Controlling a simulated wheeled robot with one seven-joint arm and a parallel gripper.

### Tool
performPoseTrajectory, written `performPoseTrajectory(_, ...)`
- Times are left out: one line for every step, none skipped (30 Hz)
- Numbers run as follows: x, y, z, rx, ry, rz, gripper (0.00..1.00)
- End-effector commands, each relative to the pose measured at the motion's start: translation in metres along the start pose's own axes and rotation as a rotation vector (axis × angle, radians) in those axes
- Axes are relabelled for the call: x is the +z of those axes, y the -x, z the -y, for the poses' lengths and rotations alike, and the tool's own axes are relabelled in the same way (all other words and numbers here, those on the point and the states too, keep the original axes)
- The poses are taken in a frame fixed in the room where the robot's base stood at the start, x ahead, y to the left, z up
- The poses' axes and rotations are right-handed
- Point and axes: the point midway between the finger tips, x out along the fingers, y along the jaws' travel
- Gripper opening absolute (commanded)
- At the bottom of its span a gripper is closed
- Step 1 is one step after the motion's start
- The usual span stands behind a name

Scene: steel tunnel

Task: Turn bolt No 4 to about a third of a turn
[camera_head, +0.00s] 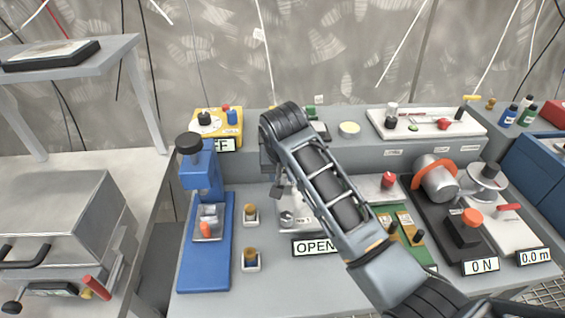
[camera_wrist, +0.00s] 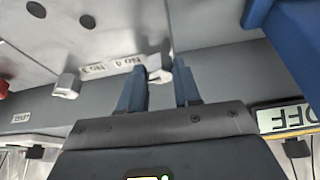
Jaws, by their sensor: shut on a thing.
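Bolt No 4 (camera_wrist: 161,75) is a small pale head beside the "No 4" label (camera_wrist: 131,60), upside down in the wrist view. My gripper (camera_wrist: 158,80) has its two blue-grey fingers on either side of this head, closed on it. How deep the grip is and the bolt's turn angle cannot be told. Another pale bolt (camera_wrist: 67,86), next to the "No 3" label (camera_wrist: 92,70), stands apart from the fingers. In the head view my arm covers most of the grey bolt plate (camera_head: 290,224); bolt No 4 cannot be made out there.
An "OPEN" sign (camera_head: 315,247) stands before the plate. A blue press (camera_head: 206,215) is to the left, and a yellow switch box (camera_head: 218,124) with an "OFF" sign (camera_wrist: 285,117) is behind. Green boards (camera_head: 398,238) and a black rig with an orange knob (camera_head: 472,217) lie to the right.

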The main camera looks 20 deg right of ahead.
Motion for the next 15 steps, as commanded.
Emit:
performPoseTrajectory(-0.001, 0.0042, 0.0018, 0.016, -0.037, 0.002, 0.02)
performPoseTrajectory(-0.001, 0.0042, 0.0022, 0.028, -0.063, 0.002, 0.02)
performPoseTrajectory(-0.0011, 0.0038, 0.0021, 0.042, -0.099, 0.002, 0.02)
performPoseTrajectory(-0.0009, 0.0035, 0.0025, 0.053, -0.125, 0.002, 0.02)
performPoseTrajectory(-0.001, 0.0034, 0.0028, 0.063, -0.151, 0.002, 0.02)
performPoseTrajectory(-0.0012, 0.0032, 0.0028, 0.079, -0.187, 0.001, 0.02)
performPoseTrajectory(-0.001, 0.0028, 0.0033, 0.089, -0.212, 0.001, 0.02)
performPoseTrajectory(-0.0012, 0.0026, 0.0032, 0.1, -0.239, 0.001, 0.02)
performPoseTrajectory(-0.0012, 0.0024, 0.0038, 0.114, -0.274, 0.001, 0.02)
performPoseTrajectory(-0.0011, 0.0019, 0.0038, 0.125, -0.299, 0.001, 0.02)
performPoseTrajectory(-0.0011, 0.0016, 0.0038, 0.136, -0.325, 0.0, 0.02)
performPoseTrajectory(-0.0012, 0.0015, 0.0043, 0.149, -0.358, 0.001, 0.02)
performPoseTrajectory(-0.0012, 0.0012, 0.0041, 0.16, -0.383, 0.0, 0.02)
performPoseTrajectory(-0.0012, 0.0009, 0.0044, 0.17, -0.407, 0.001, 0.02)
performPoseTrajectory(-0.0015, 0.0009, 0.0046, 0.182, -0.439, 0.001, 0.02)
